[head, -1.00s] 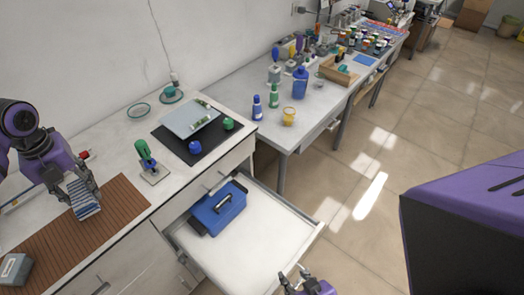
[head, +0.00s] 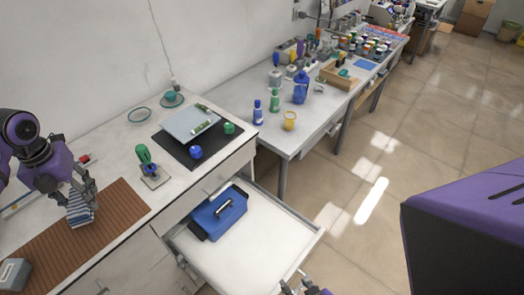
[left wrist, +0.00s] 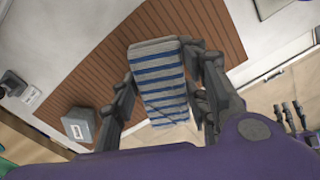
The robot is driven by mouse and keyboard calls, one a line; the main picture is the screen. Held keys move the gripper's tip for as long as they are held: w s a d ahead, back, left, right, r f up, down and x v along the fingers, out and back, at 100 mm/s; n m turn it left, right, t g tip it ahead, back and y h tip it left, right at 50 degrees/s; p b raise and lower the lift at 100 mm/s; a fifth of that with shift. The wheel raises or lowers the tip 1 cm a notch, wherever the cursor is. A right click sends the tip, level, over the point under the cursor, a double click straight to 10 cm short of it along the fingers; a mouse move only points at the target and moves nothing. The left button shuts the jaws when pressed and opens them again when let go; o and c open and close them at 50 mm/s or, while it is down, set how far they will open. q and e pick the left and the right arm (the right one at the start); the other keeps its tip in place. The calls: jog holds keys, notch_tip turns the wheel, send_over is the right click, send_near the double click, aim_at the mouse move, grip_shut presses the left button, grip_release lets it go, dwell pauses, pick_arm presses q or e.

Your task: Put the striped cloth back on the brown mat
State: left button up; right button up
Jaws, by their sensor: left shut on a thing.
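The striped cloth (head: 80,211), folded, with blue and pale grey stripes, is between the fingers of my left gripper (head: 82,196), which is shut on it. In the left wrist view the cloth (left wrist: 160,80) fills the gap between both fingers (left wrist: 165,100). The brown slatted mat (head: 112,208) lies on the left counter. The cloth is over the mat's far part in the head view; whether it touches the mat I cannot tell. The tip of my right gripper (head: 305,288) shows at the bottom edge, mostly cut off.
A grey box (head: 14,273) sits at the mat's near left end. A green-handled tool on a stand (head: 148,165) is right of the mat. An open drawer (head: 265,245) holds a blue case (head: 218,212). A black mat (head: 215,147) lies farther back.

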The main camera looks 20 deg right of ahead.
pick_arm(q)
jog(key=b, duration=0.1)
send_over(97, 216)
notch_tip(97, 216, down, 4)
jog(key=shift+f, duration=0.8)
jog(key=shift+b, duration=0.3)
pick_arm(e)
jog(key=shift+s+d+f, duration=0.15)
jog(key=shift+s+f, duration=0.3)
jog(key=shift+f, duration=0.35)
jog(key=shift+w+r, duration=0.1)
jog(key=shift+w, duration=0.05)
jog(key=shift+d, duration=0.25)
pick_arm(q)
jog(key=shift+f, duration=0.1)
pick_arm(e)
jog(key=shift+a, duration=0.2)
pick_arm(q)
jog(key=shift+f, duration=0.55)
pick_arm(e)
jog(key=shift+s+d+f, duration=0.2)
jog(key=shift+s+f, duration=0.1)
